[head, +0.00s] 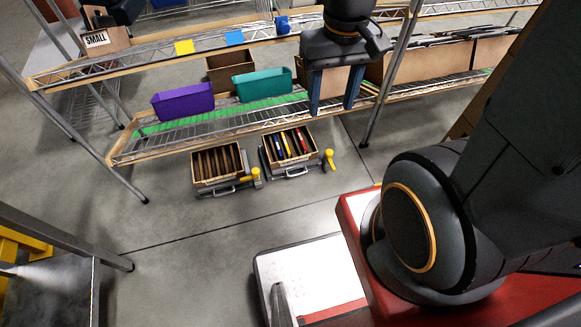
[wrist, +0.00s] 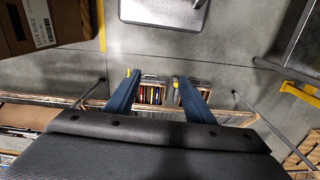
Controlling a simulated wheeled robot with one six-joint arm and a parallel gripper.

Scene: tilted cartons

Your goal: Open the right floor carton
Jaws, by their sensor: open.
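The right floor carton (head: 290,164) is a tan box on a dark base with a front handle and a yellow lever (head: 328,158) at its right. Its top looks uncovered, with several coloured upright items inside. The left floor carton (head: 217,182) sits beside it with brown slats or items inside and its own yellow lever (head: 256,174). My gripper (head: 333,108) is open and empty, its blue fingers pointing down, above and apart from the cartons. In the wrist view the right carton (wrist: 152,102) shows small between the fingers, and the right finger partly hides the left one.
A wire shelf rack (head: 120,158) rises behind the cartons. Its lower shelf holds a purple bin (head: 183,102), a teal bin (head: 263,86) and a brown box (head: 230,70). A rack post (head: 385,90) stands right of my gripper. The floor before the cartons is clear.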

